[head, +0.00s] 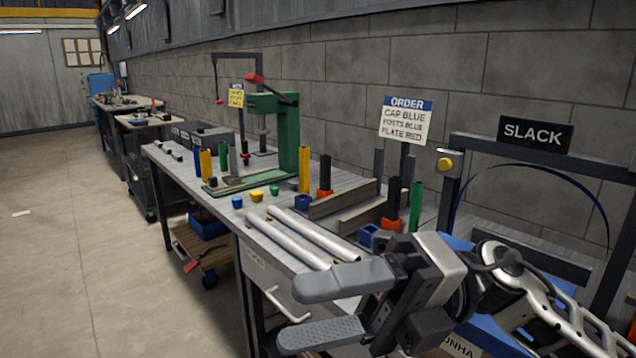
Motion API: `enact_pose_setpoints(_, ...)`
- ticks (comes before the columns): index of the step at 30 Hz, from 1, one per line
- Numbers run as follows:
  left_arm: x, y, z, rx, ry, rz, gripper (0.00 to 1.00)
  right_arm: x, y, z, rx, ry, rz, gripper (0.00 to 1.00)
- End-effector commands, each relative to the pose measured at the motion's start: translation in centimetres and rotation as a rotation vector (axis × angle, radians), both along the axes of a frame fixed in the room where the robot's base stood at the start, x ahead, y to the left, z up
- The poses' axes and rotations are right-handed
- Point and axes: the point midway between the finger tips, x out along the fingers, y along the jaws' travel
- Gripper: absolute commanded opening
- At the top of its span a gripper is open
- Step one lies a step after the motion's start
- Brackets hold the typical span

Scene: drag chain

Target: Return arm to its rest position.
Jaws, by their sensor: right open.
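My right gripper (333,308) is open and empty. It is at the lower right of the head view, in front of the bench's near edge, with its two grey fingers pointing left. My right arm (530,300) comes in from the right edge and hides part of the bench's right end. My left gripper is not in view.
The workbench (182,178) carries a green press (288,140), coloured posts, small caps and two silver tubes (290,240) close behind my right gripper. An order sign (406,120) and a SLACK frame (535,133) stand at right.

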Motion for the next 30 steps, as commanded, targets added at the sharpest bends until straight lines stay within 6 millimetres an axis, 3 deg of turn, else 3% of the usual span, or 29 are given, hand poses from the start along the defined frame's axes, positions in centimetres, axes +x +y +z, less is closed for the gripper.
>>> enact_pose_setpoints(4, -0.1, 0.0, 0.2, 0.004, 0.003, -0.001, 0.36, 3.4, 0.0, 0.2, 0.288, 0.402, -0.192, 0.52)
enact_pose_setpoints(8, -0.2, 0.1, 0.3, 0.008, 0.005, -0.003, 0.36, 7.6, -2.1, -3.0, 0.468, 0.776, -0.415, 0.52)
enact_pose_setpoints(11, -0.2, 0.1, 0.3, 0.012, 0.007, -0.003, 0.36, 10.1, -4.5, -8.1, 0.556, 1.078, -0.611, 0.52)
enact_pose_setpoints(14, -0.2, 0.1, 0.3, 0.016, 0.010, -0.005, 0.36, 10.8, -7.2, -15.0, 0.599, 1.387, -0.818, 0.52)
enact_pose_setpoints(18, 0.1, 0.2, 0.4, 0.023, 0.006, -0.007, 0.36, 8.3, -10.3, -24.8, 0.588, 1.764, -1.073, 0.52)
enact_pose_setpoints(21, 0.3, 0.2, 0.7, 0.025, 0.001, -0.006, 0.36, 5.0, -11.8, -30.3, 0.551, 1.978, -1.213, 0.52)
enact_pose_setpoints(25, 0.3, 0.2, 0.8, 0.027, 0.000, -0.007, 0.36, 1.0, -12.9, -34.8, 0.497, 2.167, -1.334, 0.52)
enact_pose_setpoints(30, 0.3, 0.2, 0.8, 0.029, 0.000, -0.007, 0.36, -1.5, -13.5, -37.0, 0.460, 2.272, -1.397, 0.52)
